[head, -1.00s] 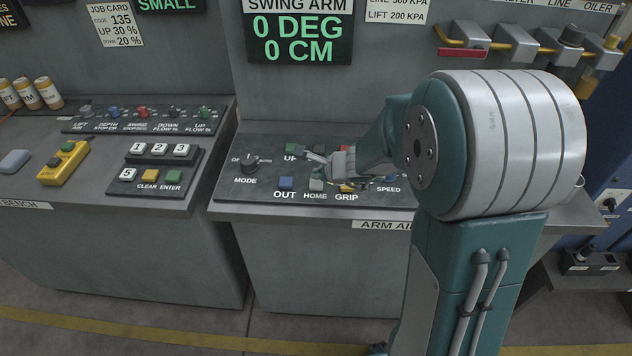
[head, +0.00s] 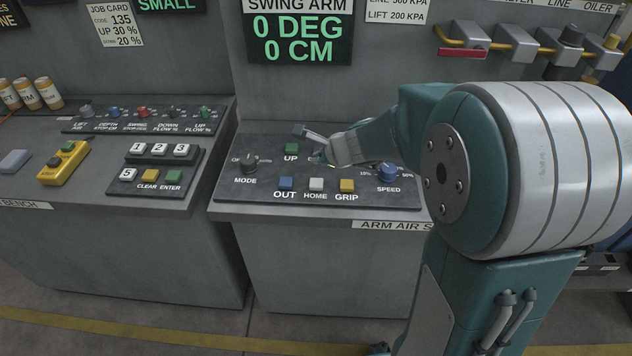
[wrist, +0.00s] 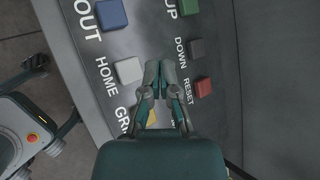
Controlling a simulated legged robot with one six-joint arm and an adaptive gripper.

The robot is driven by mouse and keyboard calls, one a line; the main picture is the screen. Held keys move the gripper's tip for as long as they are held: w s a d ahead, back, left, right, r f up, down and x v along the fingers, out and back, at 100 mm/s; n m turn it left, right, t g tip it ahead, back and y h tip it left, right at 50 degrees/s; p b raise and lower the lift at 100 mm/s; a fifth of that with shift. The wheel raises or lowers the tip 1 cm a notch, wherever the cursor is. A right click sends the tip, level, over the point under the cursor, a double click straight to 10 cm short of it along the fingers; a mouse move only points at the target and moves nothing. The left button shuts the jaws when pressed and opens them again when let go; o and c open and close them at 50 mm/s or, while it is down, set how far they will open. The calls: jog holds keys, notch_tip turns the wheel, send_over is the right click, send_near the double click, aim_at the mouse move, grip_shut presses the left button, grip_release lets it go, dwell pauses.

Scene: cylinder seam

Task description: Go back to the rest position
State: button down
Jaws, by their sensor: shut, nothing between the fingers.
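My gripper (head: 312,142) hangs above the arm control panel (head: 225,196), with its wrist to the right. In the wrist view my gripper (wrist: 161,72) points at the panel with its fingers closed together and empty. In the head view the UP (head: 291,148), OUT (head: 286,183), HOME (head: 316,184) and GRIP (head: 347,186) buttons show clear of it. The wrist view shows the DOWN (wrist: 195,49) and RESET (wrist: 204,87) buttons on the right. In the head view my gripper and wrist hide the buttons behind them.
The swing arm display (head: 300,38) reads 0 DEG, 0 CM. A MODE knob (head: 248,163) and a SPEED knob (head: 388,172) flank the buttons. A keypad (head: 153,172) and a yellow pendant (head: 63,162) lie on the left bench. Regulators (head: 515,40) line the upper right wall.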

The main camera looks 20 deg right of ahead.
dwell(0.4)
jog(key=s+a+r+n+g, duration=0.1)
jog(key=s+a+r+n, duration=0.1)
jog(key=s+r+n, duration=0.3)
jog(key=s+a+r+n+g, duration=0.1)
jog(key=s+a+r+n, duration=0.2)
jog(key=s+n, duration=0.35)
jog(key=s+d+n+h, duration=0.2)
jog(key=s+n, duration=0.3)
jog(key=s, duration=0.3)
jog(key=s+d+r+n+h, duration=0.1)
jog(key=s+d+n, duration=0.1)
jog(key=s+n, duration=0.3)
jog(key=s, duration=0.2)
jog(key=shift+s+d+r+n+g+h, duration=0.15)
jog(key=shift+s+d+n+g+h, duration=0.15)
jog(key=shift+s+n+g+h, duration=0.1)
jog(key=shift+w, duration=0.1)
dwell(1.4)
